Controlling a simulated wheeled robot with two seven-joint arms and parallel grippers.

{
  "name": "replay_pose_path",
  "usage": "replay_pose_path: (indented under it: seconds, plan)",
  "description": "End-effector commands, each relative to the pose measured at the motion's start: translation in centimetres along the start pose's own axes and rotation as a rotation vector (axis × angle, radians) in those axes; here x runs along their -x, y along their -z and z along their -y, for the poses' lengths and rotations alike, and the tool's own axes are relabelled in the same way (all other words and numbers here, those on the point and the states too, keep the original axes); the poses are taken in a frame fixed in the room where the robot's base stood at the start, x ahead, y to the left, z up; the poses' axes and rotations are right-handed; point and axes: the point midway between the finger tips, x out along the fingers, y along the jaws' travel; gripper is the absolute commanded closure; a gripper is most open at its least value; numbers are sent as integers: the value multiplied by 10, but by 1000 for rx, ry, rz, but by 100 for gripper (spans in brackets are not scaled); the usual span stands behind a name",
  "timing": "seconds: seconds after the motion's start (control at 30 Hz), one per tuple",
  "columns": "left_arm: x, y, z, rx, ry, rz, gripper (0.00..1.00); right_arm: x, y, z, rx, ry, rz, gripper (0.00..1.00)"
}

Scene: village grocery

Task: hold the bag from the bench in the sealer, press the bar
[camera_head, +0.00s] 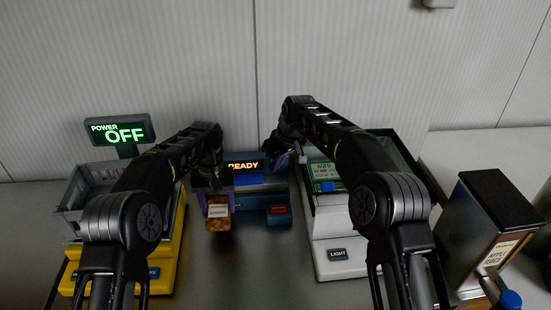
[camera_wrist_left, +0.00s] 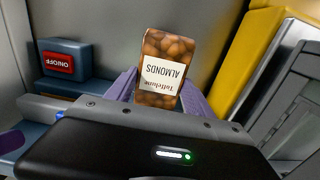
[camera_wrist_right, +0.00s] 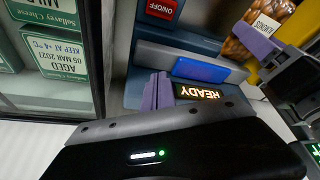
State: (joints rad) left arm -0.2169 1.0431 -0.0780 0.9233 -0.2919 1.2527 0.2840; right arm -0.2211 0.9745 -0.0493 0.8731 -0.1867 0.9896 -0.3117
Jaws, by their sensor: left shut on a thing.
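The dark blue sealer (camera_head: 262,200) stands mid-bench, its display (camera_head: 243,165) reading READY. Its blue bar (camera_wrist_right: 200,69) and red ON/OFF switch (camera_wrist_left: 59,63) show in the wrist views. My left gripper (camera_head: 212,188) is shut on the almonds bag (camera_wrist_left: 159,72), which has a white label and brown nuts. The bag (camera_head: 218,216) is at the sealer's left front; I cannot tell whether its edge is within the sealer. My right gripper (camera_wrist_right: 158,92) has its purple fingers together, empty, close to the bar and display. In the head view its tips are partly hidden.
At left, a yellow machine (camera_head: 168,250) carries a grey basket (camera_head: 72,222) and a POWER OFF sign (camera_head: 120,131). At right stands a white case (camera_head: 335,240) with a LIGHT label and green cheese packs (camera_wrist_right: 60,55). A metal dispenser (camera_head: 466,240) is further right.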

Motion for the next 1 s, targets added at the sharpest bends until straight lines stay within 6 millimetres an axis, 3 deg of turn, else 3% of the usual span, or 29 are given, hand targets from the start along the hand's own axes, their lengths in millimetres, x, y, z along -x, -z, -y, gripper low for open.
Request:
replay_pose_path:
  seconds: [0.33,1.0]
  plan:
    - [0,0,0,0,0,-1,91,-22,-10,0,0,0,0,100]
    - [-2,0,0,0,0,0,91,-24,-10,0,0,0,-1,100]
